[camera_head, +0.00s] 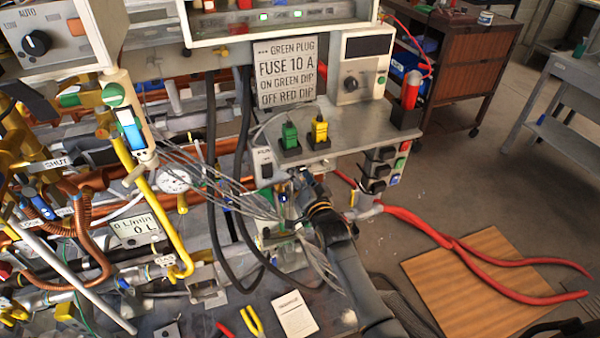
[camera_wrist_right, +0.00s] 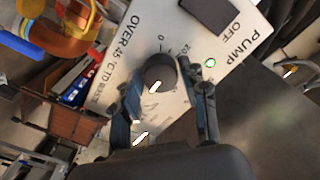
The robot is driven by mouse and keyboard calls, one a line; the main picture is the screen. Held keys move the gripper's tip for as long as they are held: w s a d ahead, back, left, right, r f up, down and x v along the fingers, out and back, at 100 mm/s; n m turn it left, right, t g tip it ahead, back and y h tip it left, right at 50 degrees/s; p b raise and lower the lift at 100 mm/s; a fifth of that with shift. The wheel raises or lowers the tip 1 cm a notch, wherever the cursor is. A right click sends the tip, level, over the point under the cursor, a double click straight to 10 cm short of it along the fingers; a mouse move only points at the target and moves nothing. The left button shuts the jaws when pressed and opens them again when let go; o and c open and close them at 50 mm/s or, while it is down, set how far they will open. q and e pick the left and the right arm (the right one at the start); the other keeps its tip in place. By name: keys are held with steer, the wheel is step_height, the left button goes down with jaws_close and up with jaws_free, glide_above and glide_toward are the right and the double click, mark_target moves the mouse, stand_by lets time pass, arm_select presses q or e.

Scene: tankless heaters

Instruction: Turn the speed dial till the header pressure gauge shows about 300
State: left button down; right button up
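A black dial (camera_wrist_right: 160,68) with a white pointer mark sits on a white panel marked PUMP (camera_wrist_right: 235,45), with a 0 and further scale numbers beside it. My right gripper (camera_wrist_right: 164,88) has its fingers spread, one on each side of the dial; I cannot tell whether they touch it. In the head view the right gripper (camera_head: 305,192) is at the pump unit below the grey shelf and hides most of its face. A round white gauge (camera_head: 173,180) is left of it among the pipes; its reading is too small to tell. My left gripper is not in view.
Thin grey wires (camera_head: 235,195) and black hoses (camera_head: 212,170) run close left of the gripper. A shelf (camera_head: 335,143) with green and yellow plugs stands above it. Another black knob (camera_head: 351,83) is on a box above.

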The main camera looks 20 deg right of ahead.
steer(key=c, duration=0.6)
steer(key=shift+o, duration=0.2)
steer(key=shift+n, duration=0.3)
steer(key=o, duration=1.2)
steer(key=shift+c, duration=0.2)
steer(key=s, duration=1.2)
steer(key=shift+d, duration=0.2)
